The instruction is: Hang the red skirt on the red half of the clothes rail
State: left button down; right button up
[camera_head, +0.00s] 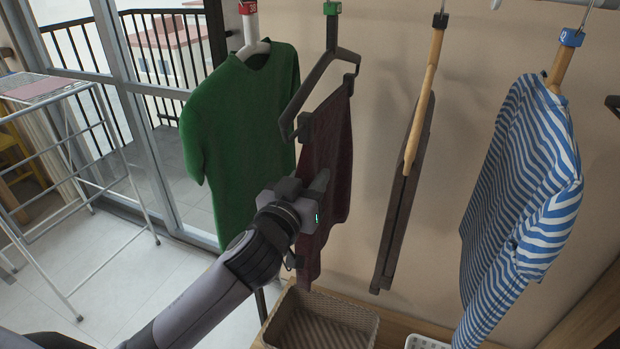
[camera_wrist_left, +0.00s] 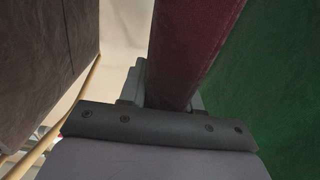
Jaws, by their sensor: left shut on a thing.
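The dark red skirt (camera_head: 335,150) hangs from a dark hanger (camera_head: 325,80) with a green tag (camera_head: 332,8) at its hook. The hanger's clips sit at the skirt's top edge. My left gripper (camera_head: 320,190) is shut on the skirt at its near side, about halfway down. In the left wrist view the skirt (camera_wrist_left: 190,50) runs between the fingers (camera_wrist_left: 168,90). The rail itself is out of the head view, above the hooks. My right gripper is not in view.
A green shirt (camera_head: 240,120) hangs close left of the skirt. To the right hang a brown garment (camera_head: 400,220) on a wooden hanger (camera_head: 425,95) and a blue-striped shirt (camera_head: 525,180). A wicker basket (camera_head: 280,318) stands below. A drying rack (camera_head: 50,215) stands at left.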

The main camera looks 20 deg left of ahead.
pick_arm(q)
jog(key=c, duration=0.7)
grip_release()
jog(key=shift+r, duration=0.1)
jog(key=shift+f, duration=0.2)
jog(key=shift+s, duration=3.6)
jog(key=s+f+m+g+p, duration=0.1)
jog(key=s+f+g, duration=0.1)
jog(key=s+f, duration=0.3)
jog(key=s+a+f+m+g+h+p, duration=0.1)
jog(key=s+f+g, duration=0.2)
jog(key=f, duration=0.9)
jog(key=s+f+g+p, duration=0.1)
jog(key=s+f+g, duration=0.1)
jog(key=s+f, duration=0.7)
jog(key=shift+s+a+f+m+g+h+p, duration=0.15)
jog(key=shift+a+m+g+h+p, duration=0.15)
jog(key=shift+m+p, duration=0.1)
